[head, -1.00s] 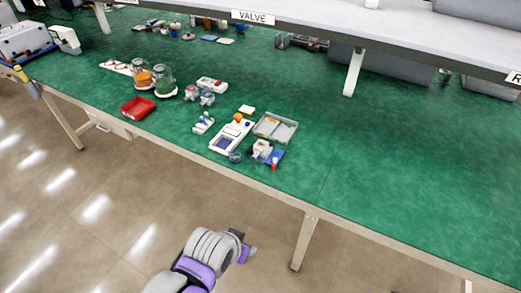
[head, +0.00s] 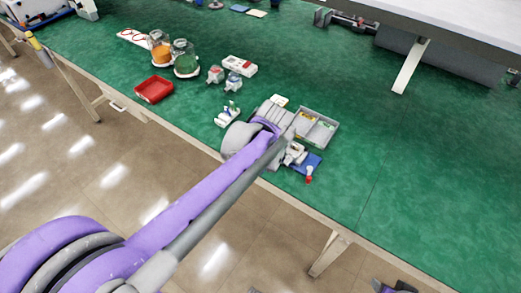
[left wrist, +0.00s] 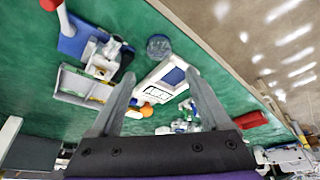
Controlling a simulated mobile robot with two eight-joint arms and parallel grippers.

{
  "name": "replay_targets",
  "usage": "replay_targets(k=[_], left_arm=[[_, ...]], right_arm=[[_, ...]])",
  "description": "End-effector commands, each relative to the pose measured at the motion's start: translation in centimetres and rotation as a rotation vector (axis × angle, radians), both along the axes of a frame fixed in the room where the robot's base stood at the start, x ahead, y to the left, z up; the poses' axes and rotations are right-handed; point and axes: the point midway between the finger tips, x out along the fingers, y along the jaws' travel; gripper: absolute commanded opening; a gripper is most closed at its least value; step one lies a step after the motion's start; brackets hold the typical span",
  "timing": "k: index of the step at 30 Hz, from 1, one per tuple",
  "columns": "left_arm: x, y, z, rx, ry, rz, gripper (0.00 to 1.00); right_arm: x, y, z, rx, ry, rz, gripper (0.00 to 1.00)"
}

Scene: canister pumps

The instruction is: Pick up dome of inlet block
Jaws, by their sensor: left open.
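My left gripper (left wrist: 163,92) is open and empty in the left wrist view, its fingers above the workbench around a white device with a dark blue panel (left wrist: 174,76). A round, see-through bluish piece (left wrist: 158,47) lies beside that device, apart from the fingers; it may be the dome, but I cannot tell. Two clear glass domes, over an orange thing (head: 160,54) and a green thing (head: 185,64), stand further left in the head view. I cannot tell which thing is the inlet block. My left arm hides the white device and its own fingertips in the head view.
A grey divided tray (head: 318,128) and a blue tray (head: 308,163) with white parts are close to the left gripper. A red bin (head: 154,89) is further left. The green bench (head: 440,170) is clear at right.

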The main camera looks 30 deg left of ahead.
Motion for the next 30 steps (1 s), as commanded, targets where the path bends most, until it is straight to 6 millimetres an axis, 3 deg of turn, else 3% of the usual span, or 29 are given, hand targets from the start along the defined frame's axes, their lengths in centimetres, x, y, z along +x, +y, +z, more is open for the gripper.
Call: replay_targets(k=[10, 17, 24, 30], left_arm=[[1.6, 1.3, -4.2, 0.001, 0.001, 0.017, 0.80], [2.1, 1.6, -5.9, 0.000, 0.000, 0.016, 0.80], [3.1, 2.4, -9.2, 0.000, 0.000, 0.016, 0.80], [3.4, 2.6, -10.2, -0.001, 0.000, 0.015, 0.80]], right_arm=[[-0.2, 0.0, -0.7, 0.000, 0.003, 0.000, 0.52], [-0.2, 0.0, -0.9, 0.000, 0.003, 0.000, 0.52], [-0.2, 0.0, -1.2, 0.000, 0.004, 0.000, 0.52], [-0.2, 0.0, -1.3, 0.000, 0.005, 0.000, 0.52]])
